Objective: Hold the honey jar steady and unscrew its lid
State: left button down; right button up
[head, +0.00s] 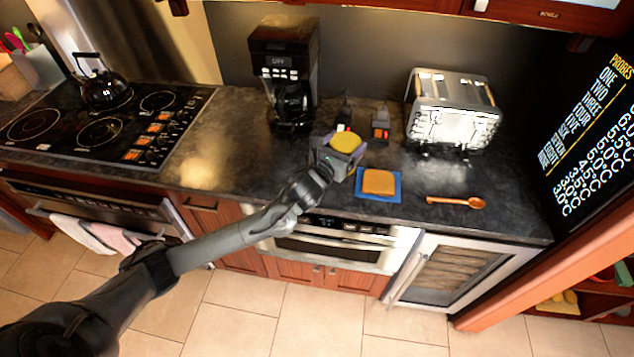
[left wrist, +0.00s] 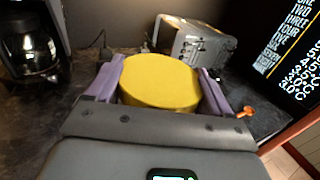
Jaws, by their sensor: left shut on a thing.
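The honey jar shows as a round yellow lid (head: 345,143) on the counter, in front of the coffee maker and the toaster. Its body is mostly hidden behind my gripper. My left gripper (head: 340,160) reaches in from the front left and is shut around the jar. In the left wrist view the yellow lid (left wrist: 160,82) sits between the two purple fingers (left wrist: 158,90), one on each side. The lid is on the jar. My right gripper is in neither view.
A bread slice (head: 378,182) lies on a blue mat (head: 364,194) just right of the jar. A wooden spoon (head: 456,202) lies farther right. The coffee maker (head: 284,60) and toaster (head: 453,108) stand behind. The stove (head: 100,120) is at left. Counter left of the jar is clear.

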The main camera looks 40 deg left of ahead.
pick_arm(q)
jog(key=shift+w+a+f+b, duration=0.15)
jog(key=shift+f+b, duration=0.55)
jog(key=shift+b, duration=0.1)
jog(key=shift+f, duration=0.15)
jog(key=shift+a+f+b, duration=0.15)
jog(key=shift+a+b, duration=0.1)
jog(key=shift+b, duration=0.1)
jog(key=shift+w+a+f+b, duration=0.1)
jog(key=shift+w+a+f, duration=0.55)
jog(key=shift+a+f, duration=1.15)
jog(key=shift+w+a+f+b, duration=0.1)
jog(key=shift+w+a+f, duration=0.5)
jog(key=shift+a+f, duration=1.1)
jog(key=shift+w+a+f+b, duration=0.1)
jog(key=shift+w+a+f, duration=0.55)
jog(key=shift+a+f, duration=1.15)
jog(key=shift+d, duration=0.1)
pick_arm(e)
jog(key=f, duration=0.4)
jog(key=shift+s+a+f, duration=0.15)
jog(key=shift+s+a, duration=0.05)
pick_arm(q)
jog(key=shift+f, duration=0.15)
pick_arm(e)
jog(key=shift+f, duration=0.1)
pick_arm(q)
grip_release()
jog(key=shift+f, duration=0.1)
